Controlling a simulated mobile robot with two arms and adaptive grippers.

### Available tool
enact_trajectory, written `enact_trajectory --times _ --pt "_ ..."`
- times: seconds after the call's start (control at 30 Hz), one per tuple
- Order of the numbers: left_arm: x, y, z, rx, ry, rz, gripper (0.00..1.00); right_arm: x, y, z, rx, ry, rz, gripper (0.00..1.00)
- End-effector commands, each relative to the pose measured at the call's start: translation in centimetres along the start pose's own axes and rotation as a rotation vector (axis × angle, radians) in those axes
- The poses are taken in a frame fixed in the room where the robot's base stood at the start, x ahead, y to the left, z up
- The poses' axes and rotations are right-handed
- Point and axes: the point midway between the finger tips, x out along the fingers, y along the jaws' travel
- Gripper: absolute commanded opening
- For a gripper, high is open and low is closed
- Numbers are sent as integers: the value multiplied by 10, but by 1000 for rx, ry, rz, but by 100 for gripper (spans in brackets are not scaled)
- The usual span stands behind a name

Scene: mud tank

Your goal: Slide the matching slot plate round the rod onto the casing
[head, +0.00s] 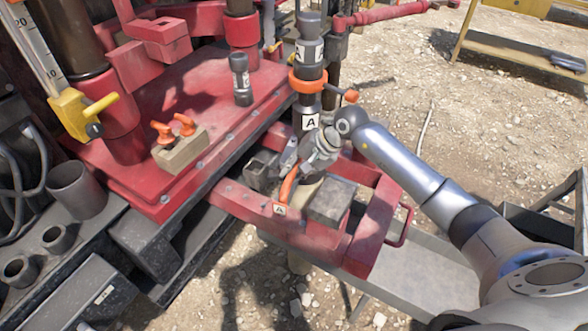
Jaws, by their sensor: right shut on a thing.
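A dark upright rod (310,97) with a white "A" label stands right of the red deck. My right gripper (296,166) is in front of its lower part. It is shut on an orange piece with a white "A" tag (279,209), apparently the slot plate (289,185), seen nearly edge-on. A pale round part, perhaps the casing (306,188), shows just below and right of the gripper, inside the red frame. The gripper hides the rod's lower end, and I cannot tell whether the plate is round the rod or touching the casing. My left gripper is not in view.
An orange collar (307,83) with a side handle encircles the rod above my gripper. Dark blocks (331,202) flank the opening in the red frame (235,197). A tan block (181,150) with orange handles and a dark cylinder (241,80) stand on the red deck. Gravel ground lies right.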

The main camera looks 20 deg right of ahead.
Motion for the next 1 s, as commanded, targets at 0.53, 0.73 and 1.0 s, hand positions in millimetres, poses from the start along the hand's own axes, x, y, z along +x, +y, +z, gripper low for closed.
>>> enact_trajectory --times 0.53,0.73,1.0 --pt "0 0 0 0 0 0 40 0 0 0 0 0 -1 42" --pt "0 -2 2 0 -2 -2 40 -3 3 1 3 -3 6 42" --pt "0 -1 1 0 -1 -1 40 -53 2 -1 -2 3 5 42"
